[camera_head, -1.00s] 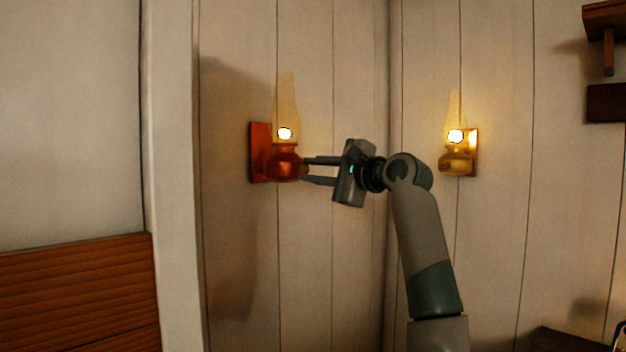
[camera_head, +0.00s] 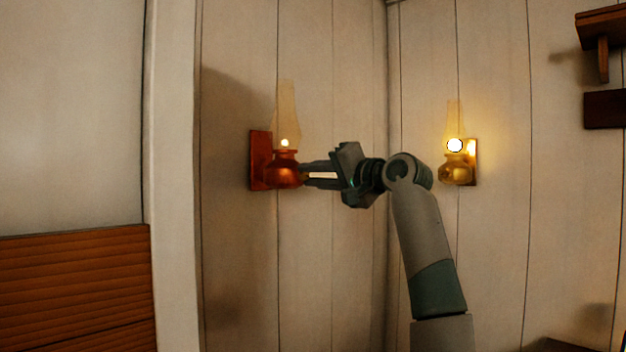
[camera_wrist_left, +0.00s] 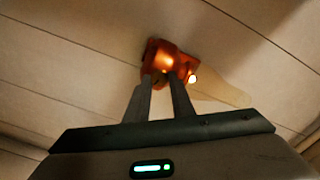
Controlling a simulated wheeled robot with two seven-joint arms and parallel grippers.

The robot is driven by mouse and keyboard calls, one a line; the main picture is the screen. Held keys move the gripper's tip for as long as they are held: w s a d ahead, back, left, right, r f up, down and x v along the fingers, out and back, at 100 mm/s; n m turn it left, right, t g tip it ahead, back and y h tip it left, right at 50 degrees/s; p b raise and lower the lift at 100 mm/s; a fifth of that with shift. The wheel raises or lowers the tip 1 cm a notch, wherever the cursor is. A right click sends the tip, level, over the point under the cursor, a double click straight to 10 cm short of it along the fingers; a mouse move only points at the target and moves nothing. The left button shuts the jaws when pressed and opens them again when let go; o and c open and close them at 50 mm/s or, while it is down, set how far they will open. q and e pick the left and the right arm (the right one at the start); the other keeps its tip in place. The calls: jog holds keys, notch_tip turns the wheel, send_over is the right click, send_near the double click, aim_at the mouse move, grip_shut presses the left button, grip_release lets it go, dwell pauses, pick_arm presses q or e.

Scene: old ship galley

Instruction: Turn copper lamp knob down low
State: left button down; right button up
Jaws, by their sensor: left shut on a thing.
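The copper lamp (camera_head: 284,172) hangs on the left wall panel, with a reddish back plate and a tall glass chimney (camera_head: 287,105). Its flame is a small bright spot. My left gripper (camera_head: 305,175) reaches it from the right, with its fingertips at the right side of the copper body. The fingers are shut on the lamp's knob, which they mostly hide. In the left wrist view the fingertips (camera_wrist_left: 164,82) meet the copper lamp (camera_wrist_left: 172,62), and the view is tilted. My right gripper is not in view.
A brass lamp (camera_head: 455,172) with a larger, brighter flame hangs on the right wall, just beyond my left arm. A dark wooden shelf (camera_head: 603,45) is at the upper right. Slatted wood (camera_head: 75,290) stands at the lower left.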

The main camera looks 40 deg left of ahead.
pick_arm(q)
jog(key=shift+f+n, duration=0.1)
jog(key=shift+n, duration=1.2)
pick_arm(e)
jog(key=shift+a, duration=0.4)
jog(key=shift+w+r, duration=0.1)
pick_arm(q)
jog(key=c, duration=1.6)
grip_release()
jog(key=shift+o, duration=0.3)
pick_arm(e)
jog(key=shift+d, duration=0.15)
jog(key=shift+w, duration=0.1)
pick_arm(q)
jog(key=shift+d, duration=0.1)
jog(key=s+d+b, duration=0.1)
jog(key=d, duration=1.6)
jog(key=shift+s, duration=0.3)
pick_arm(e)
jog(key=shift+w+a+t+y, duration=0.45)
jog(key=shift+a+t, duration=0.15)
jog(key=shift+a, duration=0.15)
